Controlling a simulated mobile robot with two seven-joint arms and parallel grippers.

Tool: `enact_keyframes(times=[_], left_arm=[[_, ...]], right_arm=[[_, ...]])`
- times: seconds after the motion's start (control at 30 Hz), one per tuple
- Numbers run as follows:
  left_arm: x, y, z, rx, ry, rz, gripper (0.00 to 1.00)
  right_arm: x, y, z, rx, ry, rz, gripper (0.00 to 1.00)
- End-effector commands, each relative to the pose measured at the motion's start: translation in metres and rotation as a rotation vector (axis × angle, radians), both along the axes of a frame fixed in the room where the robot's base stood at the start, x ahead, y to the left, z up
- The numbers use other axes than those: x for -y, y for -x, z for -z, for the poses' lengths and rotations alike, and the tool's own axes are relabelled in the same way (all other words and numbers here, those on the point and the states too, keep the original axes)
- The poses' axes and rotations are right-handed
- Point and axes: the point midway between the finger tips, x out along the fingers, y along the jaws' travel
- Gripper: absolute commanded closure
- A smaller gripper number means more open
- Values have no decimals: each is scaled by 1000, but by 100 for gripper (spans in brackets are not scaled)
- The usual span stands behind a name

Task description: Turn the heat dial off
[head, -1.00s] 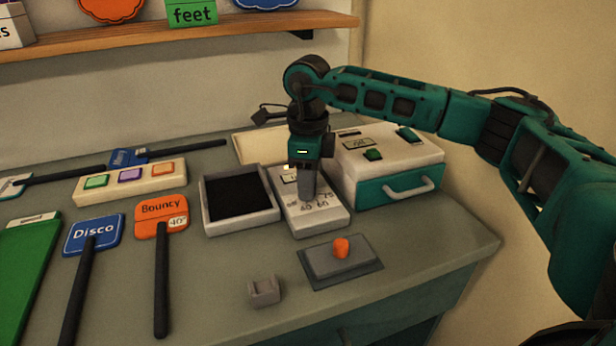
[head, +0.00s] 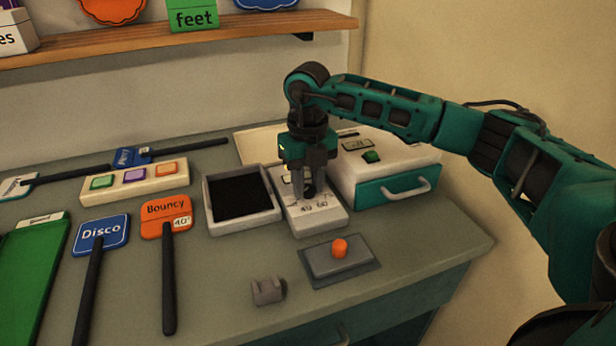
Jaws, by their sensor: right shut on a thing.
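The heat dial sits on a pale box (head: 323,221) with printed numbers, of which 40 and 60 are readable. My right gripper (head: 308,188) points straight down over this box and is shut on the dial. The fingers hide nearly all of the dial, so I cannot tell where its pointer stands. Other marks on the box are also covered. My left gripper is not in view.
A black-lined tray (head: 211,217) stands left of the dial box, and a pale machine with a teal drawer (head: 372,189) right of it. In front are a grey plate with an orange knob (head: 339,247) and a small grey holder (head: 267,290). Signs lie at left.

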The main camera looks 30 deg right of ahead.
Motion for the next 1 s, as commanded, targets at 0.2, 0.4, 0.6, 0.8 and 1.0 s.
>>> enact_keyframes(times=[0.2, 0.4, 0.6, 0.8, 1.0], left_arm=[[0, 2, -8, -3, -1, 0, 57], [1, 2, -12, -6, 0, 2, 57], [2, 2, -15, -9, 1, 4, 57], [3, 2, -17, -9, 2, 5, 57], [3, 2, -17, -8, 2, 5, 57]], right_arm=[[0, -1, -2, 4, -1, 195, 99], [0, -1, -2, 3, -1, 339, 99], [0, -1, -2, 5, -1, 437, 99], [0, -1, -2, 6, -1, 488, 99], [1, -1, -2, 6, -1, 504, 99]])
